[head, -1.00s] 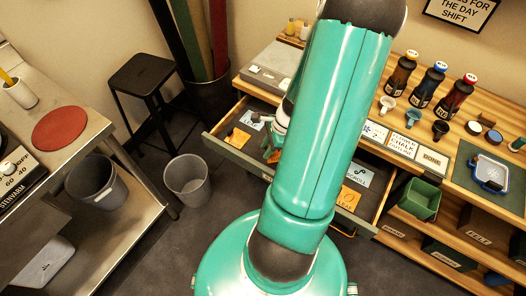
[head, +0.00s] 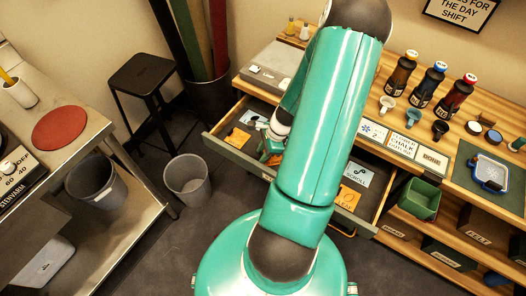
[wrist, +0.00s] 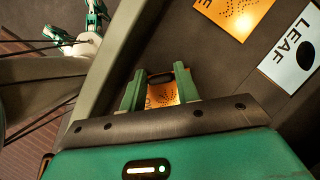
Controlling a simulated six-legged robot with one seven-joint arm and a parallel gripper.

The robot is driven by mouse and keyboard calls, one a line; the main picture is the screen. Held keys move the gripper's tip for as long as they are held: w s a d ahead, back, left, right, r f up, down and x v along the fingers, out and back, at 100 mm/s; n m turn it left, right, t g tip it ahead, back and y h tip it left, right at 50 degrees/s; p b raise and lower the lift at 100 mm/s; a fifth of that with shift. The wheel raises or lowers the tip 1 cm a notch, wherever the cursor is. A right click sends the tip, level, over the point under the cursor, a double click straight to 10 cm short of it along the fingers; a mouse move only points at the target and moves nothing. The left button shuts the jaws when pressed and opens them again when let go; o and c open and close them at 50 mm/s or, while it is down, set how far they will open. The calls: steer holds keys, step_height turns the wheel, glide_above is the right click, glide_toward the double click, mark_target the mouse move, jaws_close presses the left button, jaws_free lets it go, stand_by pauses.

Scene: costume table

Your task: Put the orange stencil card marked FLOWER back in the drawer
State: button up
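An orange card (wrist: 162,93) with a dotted pattern shows between the two fingers of my gripper (wrist: 162,72) in the wrist view. No lettering on it is legible. The fingers stand apart, with a dark edge near their tips. I cannot tell whether they grip the card or only straddle it. In the head view my gripper (head: 268,152) is low over the open drawer (head: 222,151), partly hidden behind my arm.
In the drawer lie an orange card (head: 238,137) at left, an orange card (head: 347,198) at right and a pale card (head: 358,176) behind it. Bottles, small cups and labelled cards stand on the counter. A green bin (head: 419,200) hangs at right; a wastebasket (head: 187,181) stands left.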

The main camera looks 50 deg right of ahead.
steer(key=shift+o, duration=1.3)
steer(key=shift+r, duration=0.2)
steer(key=v, duration=1.2)
steer(key=w+a+r+n+h, duration=0.1)
steer(key=w+a+r+n, duration=0.3)
steer(key=a+r+n, duration=0.3)
steer(key=w+a+r+n+h, duration=0.2)
steer(key=w+a+r+n, duration=0.2)
steer(key=a+r+n, duration=0.3)
steer(key=s+a+r+n+t, duration=0.1)
steer(key=s+a+r+n, duration=0.1)
steer(key=a+r+n, duration=0.4)
steer(key=s+a+r+n+t, duration=0.1)
steer(key=s+a+r+n, duration=0.2)
steer(key=a+r+n, duration=0.3)
steer(key=a+r, duration=0.1)
steer(key=a, duration=0.4)
steer(key=shift+a+r+t, duration=0.3)
steer(key=shift+a+t, duration=0.05)
steer(key=shift+t, duration=0.05)
